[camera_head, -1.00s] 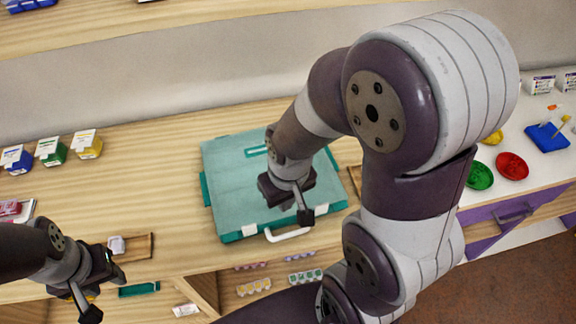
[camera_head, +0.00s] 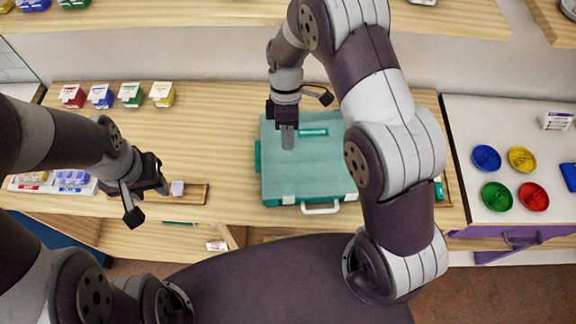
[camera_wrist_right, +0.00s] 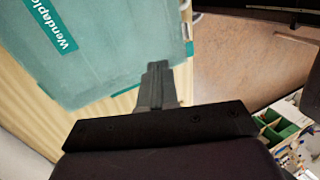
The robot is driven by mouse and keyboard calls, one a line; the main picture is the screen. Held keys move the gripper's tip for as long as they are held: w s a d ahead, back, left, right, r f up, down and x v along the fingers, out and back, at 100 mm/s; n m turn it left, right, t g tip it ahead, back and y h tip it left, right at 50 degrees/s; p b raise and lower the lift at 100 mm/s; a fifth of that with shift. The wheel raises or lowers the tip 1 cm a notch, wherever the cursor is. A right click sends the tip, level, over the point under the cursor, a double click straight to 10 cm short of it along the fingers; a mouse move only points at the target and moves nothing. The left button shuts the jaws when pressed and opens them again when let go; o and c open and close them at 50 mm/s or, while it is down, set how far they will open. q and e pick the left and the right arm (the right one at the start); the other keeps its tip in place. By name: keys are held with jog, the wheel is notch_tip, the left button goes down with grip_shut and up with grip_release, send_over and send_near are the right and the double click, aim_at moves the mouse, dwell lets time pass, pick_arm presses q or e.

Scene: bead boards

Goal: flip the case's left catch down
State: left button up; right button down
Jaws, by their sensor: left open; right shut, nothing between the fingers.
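The closed teal case (camera_head: 325,165) lies on the wooden table, its white handle (camera_head: 320,209) facing me. A pale left catch (camera_head: 288,200) shows on its front edge, left of the handle; its position is too small to read. A right catch (camera_head: 350,197) is partly beside my arm. My right gripper (camera_head: 288,142) is shut and empty, above the case's back left part. In the right wrist view the shut fingers (camera_wrist_right: 157,68) point over the case (camera_wrist_right: 110,65), near its edge. My left gripper (camera_head: 163,186) is open, left of the case by a small wooden tray.
The small wooden tray (camera_head: 194,194) holds a pale block (camera_head: 177,188). Several coloured boxes (camera_head: 131,95) stand at the back left. Coloured bowls (camera_head: 496,196) sit on the white table at right. The wood between tray and case is clear.

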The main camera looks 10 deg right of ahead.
aim_at(289, 195)
pick_arm(q)
notch_tip(289, 195, down, 5)
jog(key=b, duration=0.6)
pick_arm(e)
jog(key=shift+n, duration=0.4)
jog(key=x, duration=0.5)
jog(key=shift+w+a+f, duration=0.1)
jog(key=shift+f, duration=0.2)
jog(key=p+x, duration=0.1)
jog(key=x, duration=0.1)
jog(key=p+x, duration=0.1)
jog(key=x, duration=0.1)
jog(key=shift+s+r, duration=0.1)
jog(key=shift+s, duration=0.25)
jog(key=s+p, duration=0.2)
jog(key=s, duration=0.1)
jog(key=shift+s+a, duration=0.1)
jog(key=shift+a, duration=0.25)
jog(key=shift+s+f, duration=0.25)
jog(key=shift+s, duration=0.15)
pick_arm(q)
jog(key=r, duration=0.4)
jog(key=shift+s+d+r, duration=0.1)
jog(key=shift+s, duration=0.15)
jog(key=shift+w, duration=0.1)
pick_arm(e)
jog(key=shift+w+f, duration=0.1)
